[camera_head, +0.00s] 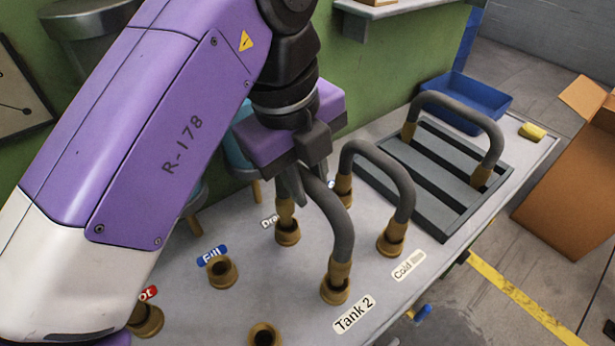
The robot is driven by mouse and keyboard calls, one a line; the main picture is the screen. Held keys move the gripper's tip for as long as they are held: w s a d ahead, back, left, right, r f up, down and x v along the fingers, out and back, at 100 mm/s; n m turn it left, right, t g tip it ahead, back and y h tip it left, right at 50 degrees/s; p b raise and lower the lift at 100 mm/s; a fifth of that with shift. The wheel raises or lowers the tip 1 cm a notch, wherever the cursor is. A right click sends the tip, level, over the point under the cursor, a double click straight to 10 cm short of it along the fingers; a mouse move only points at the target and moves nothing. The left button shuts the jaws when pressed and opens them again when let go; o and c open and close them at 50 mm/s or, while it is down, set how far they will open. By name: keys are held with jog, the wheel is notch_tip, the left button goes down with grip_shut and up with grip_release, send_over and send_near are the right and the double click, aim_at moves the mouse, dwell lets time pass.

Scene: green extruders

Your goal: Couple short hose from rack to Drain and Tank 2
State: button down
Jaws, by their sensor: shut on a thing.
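A grey short hose (333,215) with brass ends arches between the Drain port (287,236) and the Tank 2 port (334,292). My gripper (298,185) is shut on this hose near the top of its arch, from above. One brass end stands at the Drain port, the other at the Tank 2 port. I cannot tell whether either end is fully seated. The rack (440,205) at the right still holds another grey hose (462,110).
Another hose (395,175) arches close on the right to the Cold port (391,243). Free ports stand at Fill (221,273) and at the front (264,336). A blue bin (470,98) and yellow sponge (532,131) lie behind the rack. My arm hides the left.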

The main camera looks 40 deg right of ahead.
jog(key=shift+f+b, duration=1)
jog(key=shift+f, duration=0.45)
jog(key=c, duration=1.1)
grip_release()
jog(key=shift+r, duration=0.1)
